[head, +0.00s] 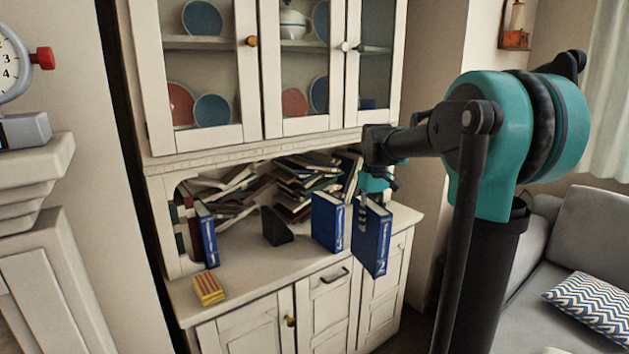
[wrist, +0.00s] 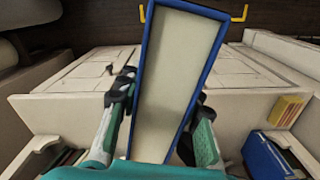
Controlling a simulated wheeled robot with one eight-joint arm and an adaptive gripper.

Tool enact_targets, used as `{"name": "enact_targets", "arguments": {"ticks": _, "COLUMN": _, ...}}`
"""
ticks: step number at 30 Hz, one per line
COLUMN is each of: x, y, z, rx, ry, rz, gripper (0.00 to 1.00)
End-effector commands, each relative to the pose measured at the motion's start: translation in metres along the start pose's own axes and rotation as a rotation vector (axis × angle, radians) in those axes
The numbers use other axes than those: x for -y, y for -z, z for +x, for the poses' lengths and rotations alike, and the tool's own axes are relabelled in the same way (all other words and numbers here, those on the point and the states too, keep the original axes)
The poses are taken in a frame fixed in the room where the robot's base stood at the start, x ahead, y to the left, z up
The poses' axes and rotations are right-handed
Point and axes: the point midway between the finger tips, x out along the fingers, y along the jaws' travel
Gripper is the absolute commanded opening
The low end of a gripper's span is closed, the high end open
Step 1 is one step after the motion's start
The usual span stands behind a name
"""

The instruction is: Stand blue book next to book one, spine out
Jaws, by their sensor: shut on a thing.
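My gripper (head: 375,180) is shut on a blue book (head: 375,243), held upright with its lower end out in front of the cabinet's counter edge. In the wrist view, the held book's pale page side (wrist: 177,70) with blue cover edges lies between the two fingers. A second blue book (head: 328,222) stands upright on the counter, just left of the held one. A third blue book (head: 205,235) stands at the left end, beside dark red and green books (head: 186,225). One standing blue book (wrist: 265,155) shows at the lower right of the wrist view.
A black wedge (head: 277,227) stands on the white counter (head: 255,275). A yellow-red striped box (head: 208,288) lies near its front left edge. A messy book pile (head: 300,185) fills the niche behind. Glass-door cupboards (head: 300,70) hang above. A sofa (head: 560,260) is at the right.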

Motion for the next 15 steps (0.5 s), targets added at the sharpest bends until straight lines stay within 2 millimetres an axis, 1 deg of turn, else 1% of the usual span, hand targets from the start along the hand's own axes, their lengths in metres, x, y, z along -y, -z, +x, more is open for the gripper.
{"name": "enact_targets", "arguments": {"ticks": 1, "x": -0.002, "y": 0.001, "z": 0.019, "rx": 0.0, "ry": 0.0, "rz": 0.02, "gripper": 0.0}}
{"name": "enact_targets", "arguments": {"ticks": 3, "x": -0.004, "y": 0.002, "z": 0.042, "rx": 0.0, "ry": 0.0, "rz": 0.052, "gripper": 0.0}}
{"name": "enact_targets", "arguments": {"ticks": 8, "x": -0.01, "y": 0.004, "z": 0.097, "rx": 0.0, "ry": 0.0, "rz": 0.122, "gripper": 0.0}}
{"name": "enact_targets", "arguments": {"ticks": 9, "x": -0.012, "y": 0.005, "z": 0.11, "rx": 0.0, "ry": 0.0, "rz": 0.14, "gripper": 0.0}}
{"name": "enact_targets", "arguments": {"ticks": 11, "x": -0.014, "y": 0.005, "z": 0.13, "rx": 0.0, "ry": 0.0, "rz": 0.165, "gripper": 0.0}}
{"name": "enact_targets", "arguments": {"ticks": 12, "x": -0.015, "y": 0.006, "z": 0.144, "rx": 0.0, "ry": 0.0, "rz": 0.183, "gripper": 0.0}}
{"name": "enact_targets", "arguments": {"ticks": 14, "x": -0.017, "y": 0.007, "z": 0.164, "rx": 0.0, "ry": 0.0, "rz": 0.208, "gripper": 0.0}}
{"name": "enact_targets", "arguments": {"ticks": 15, "x": -0.018, "y": 0.007, "z": 0.178, "rx": 0.0, "ry": 0.0, "rz": 0.226, "gripper": 0.0}}
